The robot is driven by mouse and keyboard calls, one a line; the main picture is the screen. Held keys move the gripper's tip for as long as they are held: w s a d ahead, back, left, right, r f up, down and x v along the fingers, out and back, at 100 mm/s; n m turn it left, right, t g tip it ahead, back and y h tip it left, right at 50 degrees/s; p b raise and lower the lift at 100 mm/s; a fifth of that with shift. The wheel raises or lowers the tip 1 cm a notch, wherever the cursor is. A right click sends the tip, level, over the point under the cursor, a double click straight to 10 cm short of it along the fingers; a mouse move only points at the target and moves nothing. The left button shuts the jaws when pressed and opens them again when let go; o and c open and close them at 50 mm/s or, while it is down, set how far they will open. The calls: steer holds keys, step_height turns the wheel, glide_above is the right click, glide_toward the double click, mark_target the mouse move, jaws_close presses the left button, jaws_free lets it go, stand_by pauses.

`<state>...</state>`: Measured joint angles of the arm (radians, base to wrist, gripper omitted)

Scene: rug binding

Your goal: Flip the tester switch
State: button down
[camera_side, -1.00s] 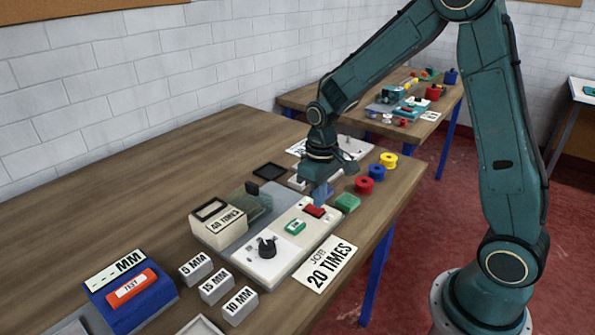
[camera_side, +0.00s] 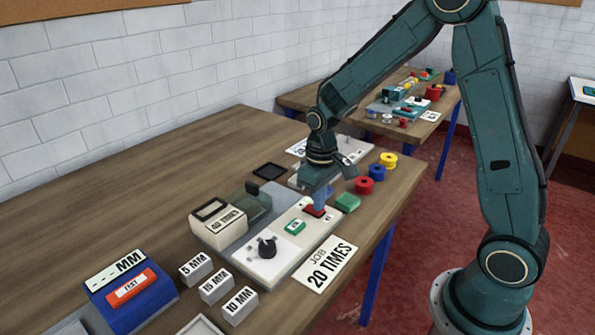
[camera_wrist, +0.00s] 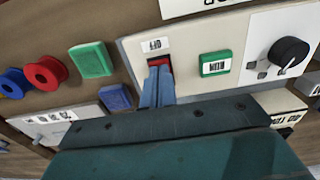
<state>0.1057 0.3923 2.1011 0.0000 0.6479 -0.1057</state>
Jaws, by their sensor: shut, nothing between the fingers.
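My gripper (camera_side: 319,207) has its two blue fingers shut together and empty, pointing down at a pale machine panel (camera_side: 283,249). In the wrist view the fingertips (camera_wrist: 158,72) overlap the lower part of a red switch (camera_wrist: 160,63) beside a small label. In the side view the red switch (camera_side: 313,211) is partly hidden by the fingers; I cannot tell whether they touch it. A green button (camera_wrist: 215,63) and a black knob (camera_wrist: 289,54) sit further along this panel. A blue unit (camera_side: 131,301) with an orange TEST bar (camera_side: 132,286) stands at the front left.
A green block (camera_side: 347,202) lies beside the panel, near red (camera_side: 364,185), blue (camera_side: 377,172) and yellow (camera_side: 389,159) spools. A card reading 20 TIMES (camera_side: 326,265) lies in front. Lettered blocks (camera_side: 215,288) stand left. The table's back left is clear.

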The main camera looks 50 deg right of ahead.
steer(key=shift+f, duration=0.25)
steer(key=shift+r, duration=0.1)
stand_by(0.3)
steer(key=shift+r, duration=3.4)
steer(key=shift+r, duration=0.15)
steer(key=s+a+r+t, duration=0.2)
steer(key=s+r, duration=0.4)
steer(key=s, duration=0.4)
steer(key=s+a+r+t, duration=0.2)
steer(key=s+r, duration=0.4)
steer(key=s, duration=0.4)
steer(key=shift+t, duration=0.8)
